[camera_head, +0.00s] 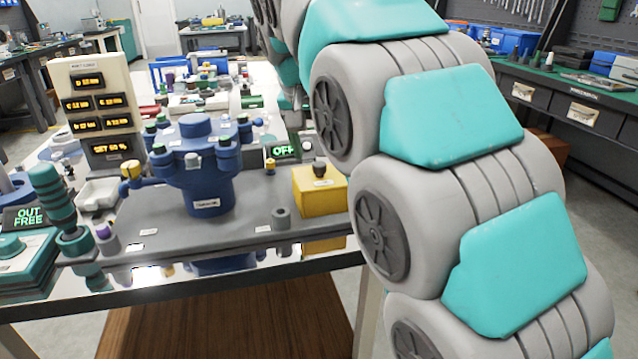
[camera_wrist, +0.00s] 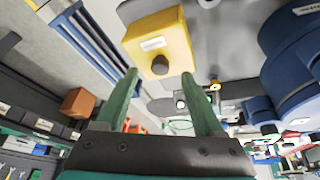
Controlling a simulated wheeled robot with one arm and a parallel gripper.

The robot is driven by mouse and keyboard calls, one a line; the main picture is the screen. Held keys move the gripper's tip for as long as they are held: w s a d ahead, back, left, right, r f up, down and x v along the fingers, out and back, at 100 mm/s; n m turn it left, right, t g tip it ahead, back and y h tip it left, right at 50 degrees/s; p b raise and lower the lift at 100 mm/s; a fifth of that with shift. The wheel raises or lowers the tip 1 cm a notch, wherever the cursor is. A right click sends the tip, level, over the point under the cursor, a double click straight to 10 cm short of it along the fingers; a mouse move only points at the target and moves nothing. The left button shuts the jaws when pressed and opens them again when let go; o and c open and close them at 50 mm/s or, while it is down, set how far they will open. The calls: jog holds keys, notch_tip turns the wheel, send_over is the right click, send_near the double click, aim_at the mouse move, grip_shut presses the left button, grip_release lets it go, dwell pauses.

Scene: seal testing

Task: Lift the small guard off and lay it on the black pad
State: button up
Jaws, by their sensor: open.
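A yellow block (camera_head: 319,192) with a dark knob on top stands at the right end of the grey plate. It also shows in the wrist view (camera_wrist: 157,22), above the fingertips in the picture; I take it for the small guard, but cannot be sure. My gripper (camera_wrist: 160,76) has two green fingers, spread apart with nothing held between them. The dark knob (camera_wrist: 159,66) appears near the gap between the fingertips; its distance is unclear. The head view does not clearly show my gripper. I cannot pick out the black pad for certain in either view.
A large blue housing (camera_head: 206,170) with green-capped bolts stands left of the yellow block; it also shows in the wrist view (camera_wrist: 295,60). A small grey cylinder (camera_head: 281,218) stands near the plate's front edge. A display reading OFF (camera_head: 284,151) stands behind.

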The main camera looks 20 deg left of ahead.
aim_at(318, 165)
jog(key=shift+x, duration=1.7)
grip_shut()
